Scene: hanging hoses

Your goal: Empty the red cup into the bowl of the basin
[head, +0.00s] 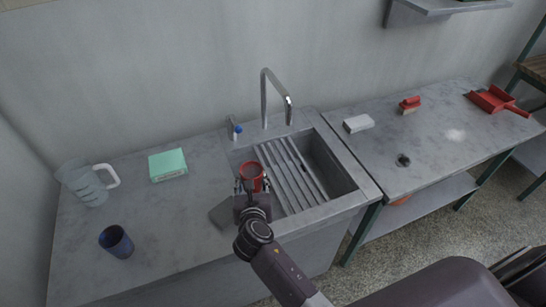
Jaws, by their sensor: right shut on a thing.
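The red cup (257,171) is held by my right gripper (252,186), which is shut on it. The cup is roughly upright, with its rim and dark inside showing from above. In the picture it lies over the left part of the basin (361,189), near the ridged drainer. The deeper bowl (331,166) of the basin is to the right of the ridged drainer (291,174). I cannot tell what the cup holds. My left gripper is not in view.
A tall tap (264,98) rises behind the basin. A blue cup (116,242), a clear jug (86,186) and a green box (168,165) stand on the left counter. A white block (358,123), red brush (409,105) and red dustpan (492,101) lie on the right table.

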